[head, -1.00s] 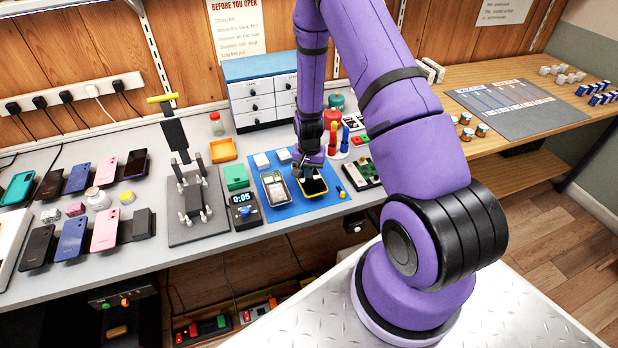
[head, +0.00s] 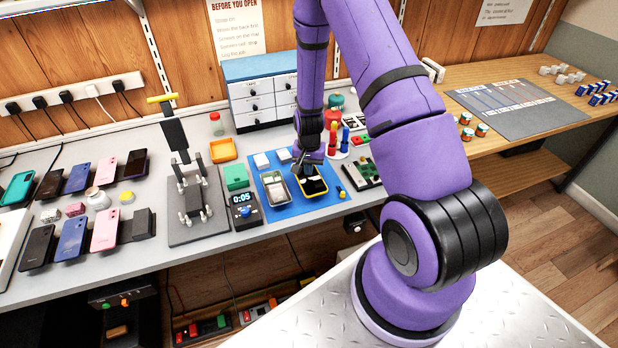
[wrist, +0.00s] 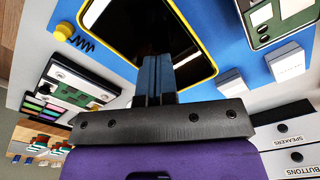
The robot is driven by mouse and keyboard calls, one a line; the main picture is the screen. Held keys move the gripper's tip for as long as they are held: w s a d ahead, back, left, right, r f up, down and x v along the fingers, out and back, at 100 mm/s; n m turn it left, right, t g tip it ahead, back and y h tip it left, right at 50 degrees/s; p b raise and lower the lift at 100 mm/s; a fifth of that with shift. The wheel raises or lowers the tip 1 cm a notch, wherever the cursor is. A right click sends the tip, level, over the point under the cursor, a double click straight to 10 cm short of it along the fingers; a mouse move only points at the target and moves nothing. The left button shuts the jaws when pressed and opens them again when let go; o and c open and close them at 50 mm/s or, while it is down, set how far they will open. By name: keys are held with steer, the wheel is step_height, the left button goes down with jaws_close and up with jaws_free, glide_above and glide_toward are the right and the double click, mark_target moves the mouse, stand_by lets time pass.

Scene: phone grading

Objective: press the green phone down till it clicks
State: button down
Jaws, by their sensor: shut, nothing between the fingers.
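My gripper (head: 305,171) is shut and empty, over the yellow-rimmed phone (head: 323,192) on the blue mat (head: 325,208). In the wrist view my shut fingers (wrist: 154,66) point at the dark screen of that yellow-rimmed phone (wrist: 187,25); I cannot tell whether they touch it. Next to it on the mat lies an open phone with a grey-green rim and pale parts inside (head: 277,191); its rim shows at the top right of the wrist view (wrist: 253,38). A teal-green phone (head: 17,189) lies at the far left of the bench, away from my gripper.
White blocks (head: 262,160) sit behind the phones on the mat. A timer box (head: 243,210) and a black press stand (head: 190,195) are to the left. Several phones lie further left. A green board (head: 362,172) and a coil spring (wrist: 84,44) lie close by. Drawers (head: 262,105) stand behind.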

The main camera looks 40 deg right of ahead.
steer(key=shift+r, duration=2.6)
steer(key=shift+w+r, duration=0.1)
steer(key=shift+r, duration=0.15)
steer(key=s+a+r+n+t, duration=0.1)
steer(key=s+a+r+n, duration=0.15)
steer(key=r, duration=0.75)
steer(key=s+a+r+n+t, duration=0.1)
steer(key=a+r, duration=0.2)
steer(key=r, duration=0.6)
steer(key=s+a+r+n+t, duration=0.1)
steer(key=s+a+r, duration=0.15)
steer(key=r, duration=0.75)
steer(key=s+a+r+n+t, duration=0.1)
steer(key=s+a+r+n, duration=0.1)
steer(key=s+r, duration=0.4)
steer(key=s+a+r+n+t, duration=0.1)
steer(key=s+r, duration=0.6)
steer(key=s, duration=0.7)
steer(key=shift+s+a+r+n, duration=0.2)
steer(key=shift+s+a+n, duration=0.15)
steer(key=shift+a+n, duration=0.6)
steer(key=shift+a, duration=0.1)
